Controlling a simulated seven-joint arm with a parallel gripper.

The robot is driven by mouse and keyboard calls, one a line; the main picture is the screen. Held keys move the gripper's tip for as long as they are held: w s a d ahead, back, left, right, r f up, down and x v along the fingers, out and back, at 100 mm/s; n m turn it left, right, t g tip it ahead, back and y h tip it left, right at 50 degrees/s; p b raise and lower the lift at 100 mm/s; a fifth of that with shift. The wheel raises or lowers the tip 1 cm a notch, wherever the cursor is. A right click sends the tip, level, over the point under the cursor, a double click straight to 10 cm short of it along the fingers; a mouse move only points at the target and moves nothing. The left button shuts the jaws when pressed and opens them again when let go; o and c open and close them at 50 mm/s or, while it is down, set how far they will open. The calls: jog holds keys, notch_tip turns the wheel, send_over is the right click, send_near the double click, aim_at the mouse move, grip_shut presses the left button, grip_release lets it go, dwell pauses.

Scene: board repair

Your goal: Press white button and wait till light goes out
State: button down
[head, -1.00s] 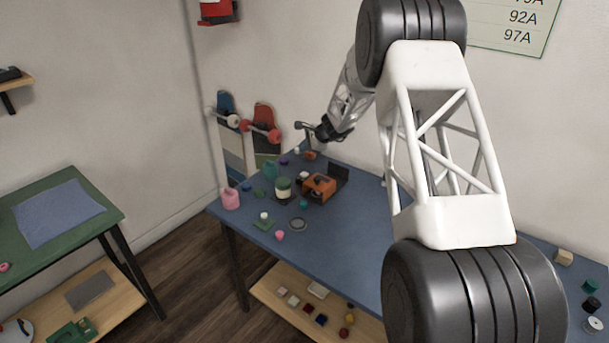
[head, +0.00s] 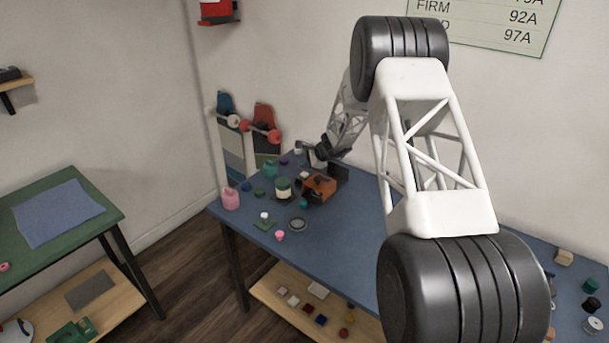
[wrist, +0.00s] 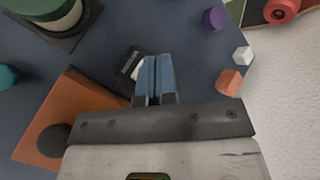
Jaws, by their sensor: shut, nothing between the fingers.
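My gripper (head: 314,158) is shut and empty, low over the far end of the blue table. In the wrist view its blue fingers (wrist: 155,68) point at the table just beside a small black box (wrist: 127,66). A pale patch (wrist: 137,70) on that box, partly covered by the fingers, may be the white button; whether the fingers touch it I cannot tell. An orange device (head: 319,187) with a dark round spot stands close by; it also fills the left of the wrist view (wrist: 70,110). I can make out no lit light.
A green-lidded jar (head: 283,189), a pink container (head: 230,198), and a green pad (head: 270,226) with a white piece stand nearer the front. A purple piece (wrist: 214,18), a white cube (wrist: 242,54) and an orange block (wrist: 229,81) lie near the wall. Skateboards (head: 266,130) lean there.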

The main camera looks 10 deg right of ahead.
aim_at(303, 175)
jog(key=shift+f, duration=0.55)
jog(key=shift+f, duration=0.7)
dwell(2.5)
jog(key=shift+s+a+f, duration=0.1)
jog(key=shift+s+f, duration=0.1)
jog(key=shift+f, duration=0.35)
jog(key=shift+s+f, duration=0.2)
jog(key=shift+f, duration=0.35)
dwell(0.6)
jog(key=shift+r, duration=0.15)
jog(key=shift+s+r, duration=0.1)
jog(key=shift+r, duration=0.65)
jog(key=shift+w+r, duration=0.2)
jog(key=shift+r, duration=0.75)
jog(key=shift+w+r, duration=0.1)
jog(key=shift+r, duration=1.85)
